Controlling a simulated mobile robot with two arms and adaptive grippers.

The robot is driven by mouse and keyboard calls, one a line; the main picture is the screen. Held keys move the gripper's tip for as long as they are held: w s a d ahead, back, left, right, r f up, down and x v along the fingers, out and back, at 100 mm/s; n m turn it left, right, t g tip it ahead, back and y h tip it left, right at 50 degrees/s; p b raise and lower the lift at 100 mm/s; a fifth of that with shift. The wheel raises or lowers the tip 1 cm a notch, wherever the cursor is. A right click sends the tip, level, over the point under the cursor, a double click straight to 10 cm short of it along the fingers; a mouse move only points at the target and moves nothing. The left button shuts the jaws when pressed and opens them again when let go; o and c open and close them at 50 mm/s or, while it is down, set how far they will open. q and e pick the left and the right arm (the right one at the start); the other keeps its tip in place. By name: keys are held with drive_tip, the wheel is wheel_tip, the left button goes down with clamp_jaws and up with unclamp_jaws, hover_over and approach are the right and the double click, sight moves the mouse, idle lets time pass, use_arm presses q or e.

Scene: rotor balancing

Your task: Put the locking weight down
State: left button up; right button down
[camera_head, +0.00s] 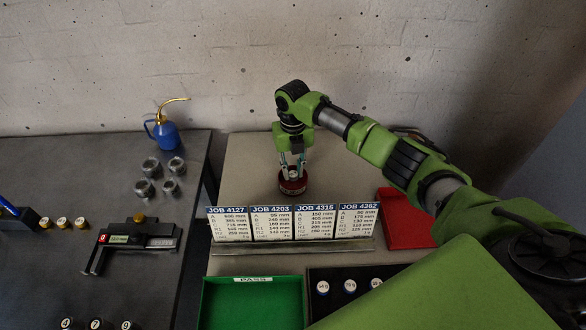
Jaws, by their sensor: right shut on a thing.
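My right gripper (292,168) points straight down over the beige table, behind the row of job cards. It is shut on a small round red piece with a pale top, which I take for the locking weight (293,187). The piece is upright and low at the table top; I cannot tell whether it touches the surface. The fingers partly hide its top. My left gripper is not in view.
Job cards (272,224) stand in a rail in front of the weight. A green tray (210,304), a dark tray of weights (318,311) and a red tray (404,233) lie nearby. A dark bench (60,180) at left holds a blue oil can (166,133) and a caliper (135,240).

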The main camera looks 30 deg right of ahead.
sight(293, 174)
drive_tip(key=c, duration=1.9)
unclamp_jaws()
drive_tip(key=shift+o, duration=0.7)
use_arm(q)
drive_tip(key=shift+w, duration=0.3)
use_arm(e)
wheel_tip(293, 174, up, 7)
drive_tip(key=p, duration=0.6)
drive_tip(key=shift+r+p, duration=0.15)
drive_tip(key=shift+p, duration=0.2)
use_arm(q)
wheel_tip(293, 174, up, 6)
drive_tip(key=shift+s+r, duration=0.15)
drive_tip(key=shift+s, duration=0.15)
use_arm(e)
drive_tip(key=shift+s, duration=0.1)
drive_tip(key=shift+f, duration=0.2)
